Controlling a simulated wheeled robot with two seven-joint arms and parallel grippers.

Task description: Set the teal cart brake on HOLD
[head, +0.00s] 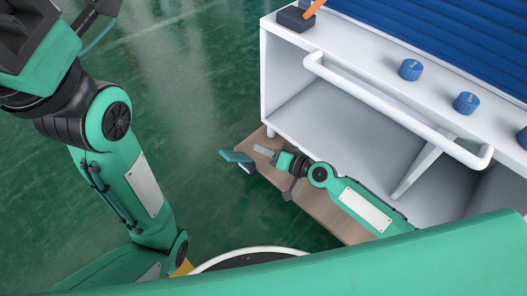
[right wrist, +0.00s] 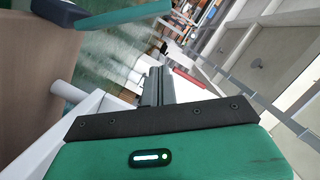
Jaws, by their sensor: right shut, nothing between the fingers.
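The teal brake pedal (head: 236,156) juts out low at the left end of the white cart, beside a wooden board. A green bar that looks like the pedal (right wrist: 125,13) crosses the top of the right wrist view, with a dark block at its left end. My right gripper (head: 264,150) is shut and empty, its fingers just right of the pedal; I cannot tell if they touch it. Its closed fingers (right wrist: 156,86) point toward the bar in the right wrist view. My left gripper's dark and green body is at the head view's upper left, its fingertips not visible. I cannot read any HOLD mark.
The white cart (head: 283,75) has a front handle rail (head: 395,108), blue knobs (head: 410,69) and an orange lever (head: 313,9) on top. The wooden board (head: 262,160) lies low under its left end. Green floor (head: 200,70) left of the cart is clear.

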